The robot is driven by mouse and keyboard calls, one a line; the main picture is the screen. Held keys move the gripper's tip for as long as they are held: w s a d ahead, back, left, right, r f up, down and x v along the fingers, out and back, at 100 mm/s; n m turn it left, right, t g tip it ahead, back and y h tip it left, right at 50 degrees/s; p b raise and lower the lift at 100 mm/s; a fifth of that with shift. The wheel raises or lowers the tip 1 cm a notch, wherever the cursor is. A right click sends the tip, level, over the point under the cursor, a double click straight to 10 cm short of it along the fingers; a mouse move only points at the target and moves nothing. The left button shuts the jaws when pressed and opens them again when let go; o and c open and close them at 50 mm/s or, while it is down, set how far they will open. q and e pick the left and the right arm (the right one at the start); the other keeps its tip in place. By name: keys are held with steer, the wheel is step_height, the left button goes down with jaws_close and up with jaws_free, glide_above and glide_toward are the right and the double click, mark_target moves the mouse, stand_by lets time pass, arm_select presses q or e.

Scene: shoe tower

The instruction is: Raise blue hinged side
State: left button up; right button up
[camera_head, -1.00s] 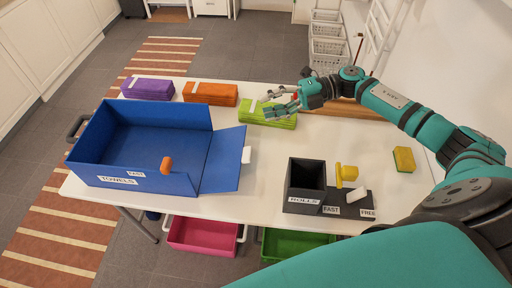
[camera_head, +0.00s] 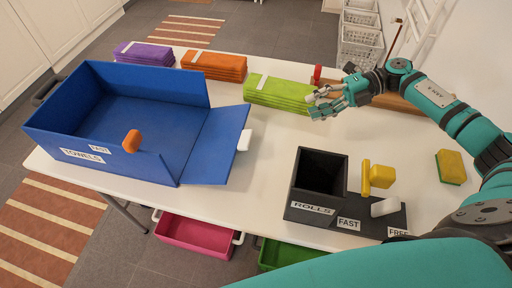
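The blue box (camera_head: 120,168) labelled TOWELS stands at the left of the white table. Its hinged side (camera_head: 215,150) on the right is folded down and lies flat or nearly flat, outward over the table. A white tab (camera_head: 244,140) is on that side's outer edge. An orange knob (camera_head: 131,141) sits on the box's front wall near a FAST label. My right gripper (camera_head: 318,101) is over the table beside the right end of the green towels, right of the hinged side and apart from it. Its fingers look spread and empty. My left gripper does not show.
Green (camera_head: 278,93), orange (camera_head: 213,66) and purple (camera_head: 145,53) towel stacks line the back edge. A black ROLLS holder (camera_head: 321,172) with a yellow handle (camera_head: 377,177) stands front right. A yellow-green sponge (camera_head: 450,166) lies far right. The table between box and holder is clear.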

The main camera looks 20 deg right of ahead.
step_height(320, 180, down, 3)
steer(key=b, duration=0.1)
steer(key=p, duration=0.3)
glide_toward(251, 138)
steer(key=x, duration=0.9)
steer(key=shift+w+a+f, duration=0.1)
steer(key=shift+a+f, duration=0.1)
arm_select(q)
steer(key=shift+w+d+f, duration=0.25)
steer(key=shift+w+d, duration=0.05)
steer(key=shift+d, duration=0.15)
arm_select(e)
jaws_close()
